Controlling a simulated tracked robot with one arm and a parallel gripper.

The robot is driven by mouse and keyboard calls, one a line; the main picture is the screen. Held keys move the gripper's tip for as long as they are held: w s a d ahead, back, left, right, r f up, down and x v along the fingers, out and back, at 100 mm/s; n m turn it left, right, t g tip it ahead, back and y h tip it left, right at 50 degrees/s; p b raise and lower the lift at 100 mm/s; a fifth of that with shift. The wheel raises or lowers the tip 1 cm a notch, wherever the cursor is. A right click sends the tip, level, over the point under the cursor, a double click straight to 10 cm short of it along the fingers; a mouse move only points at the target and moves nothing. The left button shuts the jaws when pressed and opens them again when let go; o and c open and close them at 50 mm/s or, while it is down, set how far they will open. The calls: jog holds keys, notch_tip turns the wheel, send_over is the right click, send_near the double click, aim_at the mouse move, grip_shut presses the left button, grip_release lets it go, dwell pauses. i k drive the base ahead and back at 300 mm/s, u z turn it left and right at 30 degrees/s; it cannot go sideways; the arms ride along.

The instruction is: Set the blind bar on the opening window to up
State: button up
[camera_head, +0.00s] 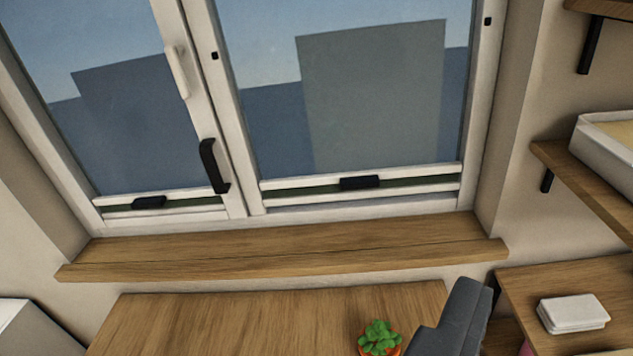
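A white-framed window with two panes fills the upper middle. The left pane has a white handle (177,71) on its right frame member. A black upright handle (213,167) sits lower on the frame between the panes. A pale blind bar with a black grip (149,202) lies along the bottom of the left pane. A similar bar with a black grip (360,183) lies along the bottom of the right pane. Both bars are down, with a narrow dark green strip beside them, and the glass above is uncovered. I cannot make out my gripper in this view.
A wooden sill (290,250) runs below the window and is clear. A wooden desktop (250,325) below it bears a potted succulent (379,337). A dark grey object (462,318) rises at the lower right. Wooden shelves (585,180) project from the right wall.

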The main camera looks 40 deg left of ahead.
aim_at(156, 199)
jog(key=u, duration=2)
jog(key=k, duration=0.4)
jog(key=z, duration=0.55)
jog(key=i, duration=1.2)
jog(key=u, duration=0.45)
